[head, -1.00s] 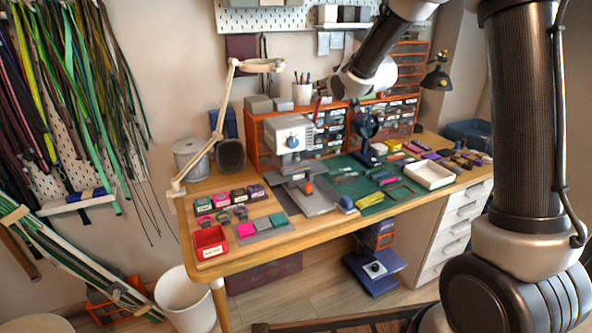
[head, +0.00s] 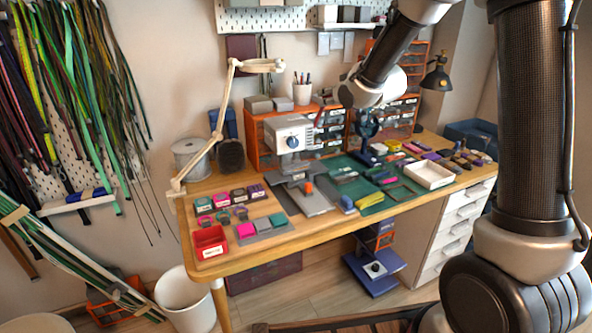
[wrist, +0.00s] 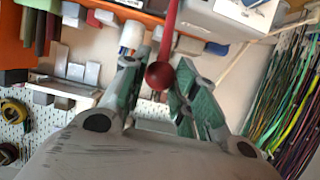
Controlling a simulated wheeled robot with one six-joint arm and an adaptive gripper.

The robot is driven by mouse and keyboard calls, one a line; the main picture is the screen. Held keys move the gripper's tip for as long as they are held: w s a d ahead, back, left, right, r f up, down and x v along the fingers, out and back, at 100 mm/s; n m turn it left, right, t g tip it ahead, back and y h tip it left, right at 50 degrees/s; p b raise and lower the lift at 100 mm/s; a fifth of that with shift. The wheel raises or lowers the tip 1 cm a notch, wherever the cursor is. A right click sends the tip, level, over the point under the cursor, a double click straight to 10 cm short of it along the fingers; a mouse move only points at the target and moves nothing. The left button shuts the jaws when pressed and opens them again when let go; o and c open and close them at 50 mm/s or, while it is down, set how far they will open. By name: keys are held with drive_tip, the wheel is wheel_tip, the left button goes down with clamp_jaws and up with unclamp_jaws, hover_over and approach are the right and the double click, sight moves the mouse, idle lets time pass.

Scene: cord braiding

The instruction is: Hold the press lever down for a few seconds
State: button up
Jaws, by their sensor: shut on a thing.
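The white press (head: 293,134) with a blue dial stands on the workbench in front of the orange drawer units. Its red lever (head: 320,118) sticks up at the right side of the press head. In the wrist view the lever (wrist: 170,30) ends in a round red knob. My gripper (wrist: 158,70) has its green-padded fingers on either side of this knob and is shut on it. In the head view my wrist is at the lever's upper right, and the fingers are too small and covered to make out.
A desk lamp with a jointed cream arm (head: 220,125) stands left of the press. A dark blue hand press (head: 367,130) stands to its right. Small coloured parts and a white tray (head: 430,174) lie on the bench (head: 240,258).

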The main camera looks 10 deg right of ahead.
drive_tip(key=shift+s+d+f, duration=0.25)
drive_tip(key=shift+s+f, duration=0.4)
drive_tip(key=shift+s, duration=0.15)
drive_tip(key=shift+f, duration=0.1)
drive_tip(key=shift+s+d+f, duration=0.3)
drive_tip(key=shift+s+f, duration=0.55)
drive_tip(key=shift+s, duration=0.05)
drive_tip(key=shift+s+d+f, duration=0.25)
drive_tip(key=shift+s+f, duration=0.55)
drive_tip(key=shift+f, duration=0.3)
